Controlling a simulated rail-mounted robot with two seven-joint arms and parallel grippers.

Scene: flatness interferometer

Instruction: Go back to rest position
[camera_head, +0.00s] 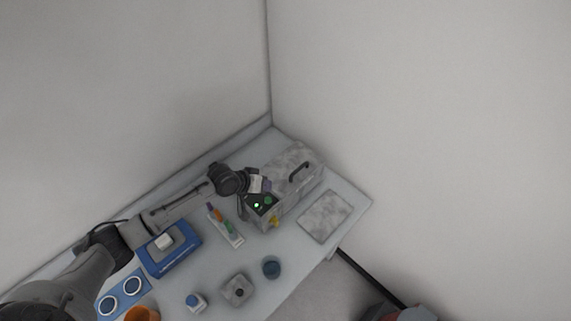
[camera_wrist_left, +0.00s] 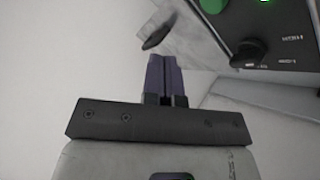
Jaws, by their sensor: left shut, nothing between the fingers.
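My left arm reaches in from the left in the head view. My left gripper (camera_head: 267,186) is beside the interferometer's dark control panel (camera_head: 264,200), at the left end of the grey mottled instrument (camera_head: 287,165) with a black handle on its lid. In the left wrist view the two purple-grey fingers (camera_wrist_left: 163,72) are shut together with nothing between them. The panel, with a green light and a dark knob, also shows in the wrist view (camera_wrist_left: 275,35), to the right of the fingers and apart from them. My right gripper does not show.
A grey slab (camera_head: 326,216) lies right of the instrument. A rack of coloured items (camera_head: 228,228), a blue case (camera_head: 178,258), a blue cup (camera_head: 271,267), a grey square block (camera_head: 237,290), a blue-capped jar (camera_head: 195,301) and an orange cup (camera_head: 142,314) stand on the table. Walls stand behind.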

